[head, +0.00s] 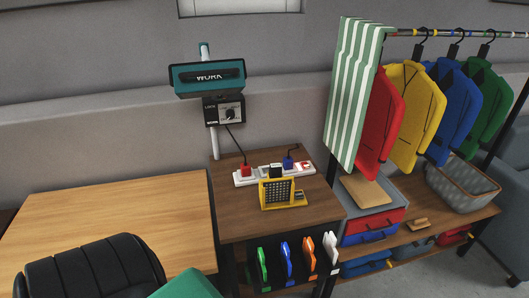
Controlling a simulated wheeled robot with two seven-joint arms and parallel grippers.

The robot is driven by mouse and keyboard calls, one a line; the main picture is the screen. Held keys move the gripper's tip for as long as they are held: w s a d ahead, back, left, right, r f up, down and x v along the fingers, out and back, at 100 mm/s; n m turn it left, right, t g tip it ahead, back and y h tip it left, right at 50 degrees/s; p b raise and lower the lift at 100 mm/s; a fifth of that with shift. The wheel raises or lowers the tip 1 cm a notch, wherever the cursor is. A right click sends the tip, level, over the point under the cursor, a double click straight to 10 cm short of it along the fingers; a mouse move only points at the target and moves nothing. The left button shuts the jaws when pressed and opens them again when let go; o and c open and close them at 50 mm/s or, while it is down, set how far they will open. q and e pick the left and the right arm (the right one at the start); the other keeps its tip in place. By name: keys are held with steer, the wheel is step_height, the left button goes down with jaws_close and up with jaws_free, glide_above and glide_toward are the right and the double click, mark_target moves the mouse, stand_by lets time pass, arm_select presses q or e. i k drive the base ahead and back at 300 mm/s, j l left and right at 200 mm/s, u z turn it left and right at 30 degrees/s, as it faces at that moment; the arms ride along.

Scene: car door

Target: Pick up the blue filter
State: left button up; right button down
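The blue filter appears to be the thin blue upright piece (286,262) in the dark rack (272,275) under the small brown table. It stands between a green piece (262,266) on its left and an orange piece (309,257) on its right. A white piece (331,252) stands farther right. The lower part of the rack is close to the bottom of the picture. Neither of my grippers shows in the head view.
The small table (235,223) holds a power strip (246,180) and a yellow-framed item (277,193). A wooden desk (110,222) is at left, with a black padded object (85,272) before it. Clothes hang at right above a bench with a basket (462,185).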

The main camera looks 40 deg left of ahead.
mark_target(285, 251)
steer(key=u, duration=1.2)
